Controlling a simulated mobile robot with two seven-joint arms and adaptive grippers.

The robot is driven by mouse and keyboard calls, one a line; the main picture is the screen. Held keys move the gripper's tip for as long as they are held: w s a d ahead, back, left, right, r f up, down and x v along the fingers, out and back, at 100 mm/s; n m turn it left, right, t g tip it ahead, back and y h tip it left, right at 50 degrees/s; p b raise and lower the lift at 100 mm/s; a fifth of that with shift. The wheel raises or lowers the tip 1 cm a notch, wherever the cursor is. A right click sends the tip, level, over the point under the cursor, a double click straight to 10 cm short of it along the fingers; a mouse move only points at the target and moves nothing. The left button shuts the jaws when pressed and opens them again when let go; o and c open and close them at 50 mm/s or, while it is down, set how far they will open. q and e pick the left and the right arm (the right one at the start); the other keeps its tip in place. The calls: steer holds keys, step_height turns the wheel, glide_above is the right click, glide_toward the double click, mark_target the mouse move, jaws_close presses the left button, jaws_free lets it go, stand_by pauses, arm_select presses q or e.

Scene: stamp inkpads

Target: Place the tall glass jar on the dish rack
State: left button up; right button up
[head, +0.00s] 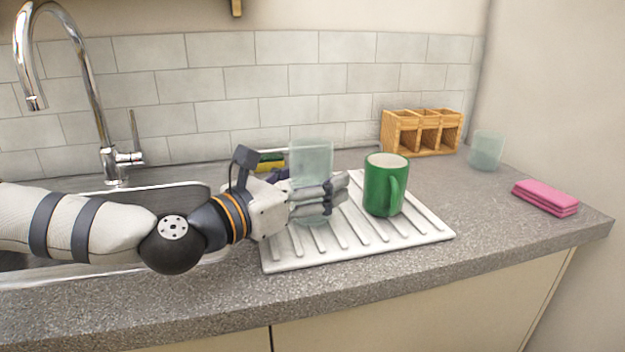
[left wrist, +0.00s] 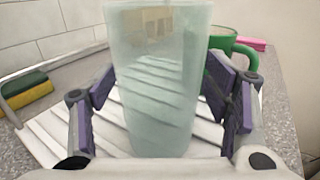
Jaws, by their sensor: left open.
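The tall glass jar (head: 311,158) is pale green and see-through. It stands upright and appears to rest on the white ribbed dish rack (head: 405,232), on its left part; my gripper partly hides its lower half in the head view. My left gripper (head: 338,192) reaches in from the left, with its fingers around the jar. In the left wrist view the jar (left wrist: 158,85) fills the space between the open purple-padded fingers, with a narrow gap showing at each side. My right gripper is in neither view.
A green mug (head: 380,188) stands on the rack right of the jar. A yellow-green sponge (head: 270,162) lies behind. A wooden holder (head: 422,132), a shorter glass (head: 487,150) and pink cloths (head: 546,196) are at the right. A sink and faucet (head: 124,158) are at the left.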

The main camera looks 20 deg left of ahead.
mark_target(295, 183)
arm_select(q)
steer(key=shift+r, duration=0.3)
steer(key=v, duration=0.9)
steer(key=shift+s+a+r+p, duration=0.1)
steer(key=shift+p, duration=0.3)
steer(key=shift+r+p+v, duration=0.25)
steer(key=shift+p+v, duration=0.65)
steer(key=shift+v, duration=0.3)
steer(key=shift+s+f, duration=0.2)
steer(key=shift+s, duration=0.05)
steer(key=shift+f, duration=0.2)
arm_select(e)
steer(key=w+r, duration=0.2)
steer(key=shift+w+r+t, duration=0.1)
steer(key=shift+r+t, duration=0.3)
